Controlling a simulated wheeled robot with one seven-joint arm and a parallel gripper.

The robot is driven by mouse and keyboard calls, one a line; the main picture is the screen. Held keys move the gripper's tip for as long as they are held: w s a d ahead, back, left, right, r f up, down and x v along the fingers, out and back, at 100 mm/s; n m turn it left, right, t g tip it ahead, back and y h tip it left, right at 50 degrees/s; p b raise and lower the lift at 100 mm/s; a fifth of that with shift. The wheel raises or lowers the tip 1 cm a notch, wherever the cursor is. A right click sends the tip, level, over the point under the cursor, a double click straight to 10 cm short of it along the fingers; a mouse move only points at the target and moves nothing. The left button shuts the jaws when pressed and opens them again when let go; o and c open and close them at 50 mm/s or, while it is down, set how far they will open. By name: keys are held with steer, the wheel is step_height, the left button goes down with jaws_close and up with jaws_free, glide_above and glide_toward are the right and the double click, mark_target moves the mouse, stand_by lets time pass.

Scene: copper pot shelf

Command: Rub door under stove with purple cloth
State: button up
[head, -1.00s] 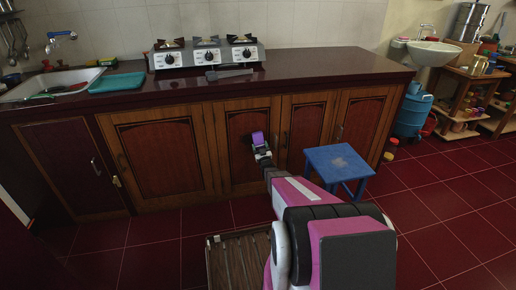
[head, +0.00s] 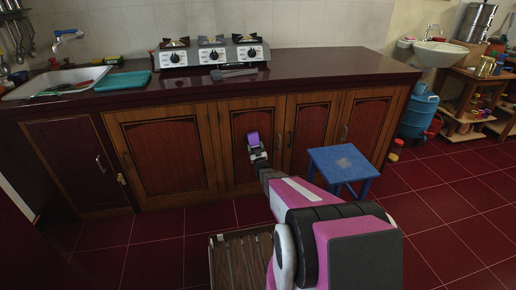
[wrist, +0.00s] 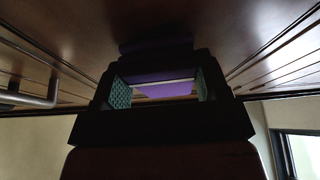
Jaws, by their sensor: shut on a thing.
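The door under the stove (head: 240,117) is a wooden cabinet door with a reddish arched panel, below the middle of the three-burner stove (head: 212,52). My gripper (head: 255,148) is in front of its middle, shut on the purple cloth (head: 252,138). In the wrist view the cloth (wrist: 165,90) shows between the two teal-padded fingers, and the door surface (wrist: 215,35) is close beyond it. The cloth looks at or very near the door; contact itself is hidden. A metal handle (wrist: 35,95) shows at the left of the wrist view.
A blue stool (head: 342,160) stands just right of my forearm. A slatted wooden mat (head: 240,265) lies on the red tiled floor. The dark countertop (head: 320,65) overhangs the cabinets. Floor at the right front is free.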

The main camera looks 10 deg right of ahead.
mark_target(253, 144)
steer(key=shift+a, duration=2.8)
steer(key=shift+r, duration=1.4)
steer(key=shift+w+d, duration=0.15)
steer(key=shift+d, duration=5.25)
steer(key=shift+a, duration=0.1)
steer(key=shift+w+a, duration=0.2)
steer(key=shift+a, duration=1.9)
steer(key=shift+s+a, duration=0.15)
steer(key=shift+a, duration=3.15)
